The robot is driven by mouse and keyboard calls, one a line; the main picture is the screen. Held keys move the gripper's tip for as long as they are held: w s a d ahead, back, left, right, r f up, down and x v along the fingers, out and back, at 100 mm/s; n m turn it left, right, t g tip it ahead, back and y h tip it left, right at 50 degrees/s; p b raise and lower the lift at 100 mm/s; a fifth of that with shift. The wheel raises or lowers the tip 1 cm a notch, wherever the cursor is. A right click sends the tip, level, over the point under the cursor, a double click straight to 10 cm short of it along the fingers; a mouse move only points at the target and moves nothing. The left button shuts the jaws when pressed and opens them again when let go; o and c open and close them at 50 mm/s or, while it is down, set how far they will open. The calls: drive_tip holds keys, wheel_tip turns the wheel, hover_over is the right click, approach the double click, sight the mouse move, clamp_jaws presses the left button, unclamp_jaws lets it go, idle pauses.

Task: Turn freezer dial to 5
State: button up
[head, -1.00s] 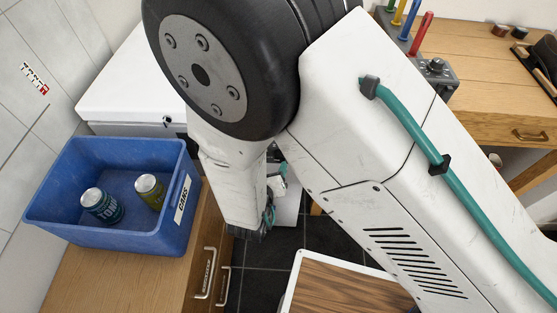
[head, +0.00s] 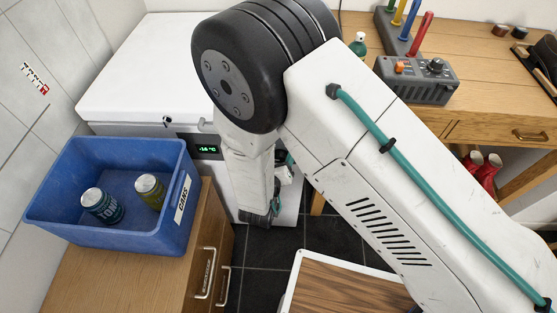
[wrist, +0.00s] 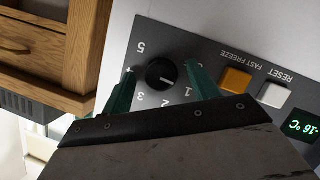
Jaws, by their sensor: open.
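The white chest freezer (head: 150,75) stands at the back left in the head view, its green display (head: 207,149) reading about -16 °C. In the wrist view the black freezer dial (wrist: 161,74) sits on a dark grey panel (wrist: 222,62), seen upside down. Its white mark points right, near the 1 side, away from the 5 at upper left. My gripper (wrist: 160,70) is open, its green fingers on either side of the dial. I cannot tell whether they touch it. In the head view my arm hides the dial and fingers.
Beside the dial are an orange fast-freeze button (wrist: 236,80) and a white reset button (wrist: 273,94). A blue crate (head: 110,205) with two cans stands on a wooden cabinet (head: 130,275) at left. A wooden bench (head: 480,60) is at right.

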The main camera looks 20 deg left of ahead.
drive_tip(key=shift+c, duration=0.3)
drive_tip(key=c, duration=0.9)
drive_tip(key=shift+m, duration=0.3)
drive_tip(key=shift+d+m+g+y, duration=0.1)
drive_tip(key=shift+m+g+y, duration=0.3)
drive_tip(key=shift+m+y, duration=0.7)
drive_tip(key=m+y, duration=0.2)
drive_tip(key=m, duration=0.2)
drive_tip(key=shift+d+g, duration=0.15)
drive_tip(key=shift+g, duration=0.15)
drive_tip(key=m+y, duration=0.2)
drive_tip(key=m, duration=0.1)
drive_tip(key=shift+d+y, duration=0.1)
drive_tip(key=shift+y, duration=0.2)
drive_tip(key=m+y, duration=0.2)
drive_tip(key=m, duration=0.2)
drive_tip(key=shift+w+f, duration=0.1)
drive_tip(key=shift+f, duration=0.05)
drive_tip(key=shift+m+t, duration=0.3)
drive_tip(key=shift+t, duration=0.1)
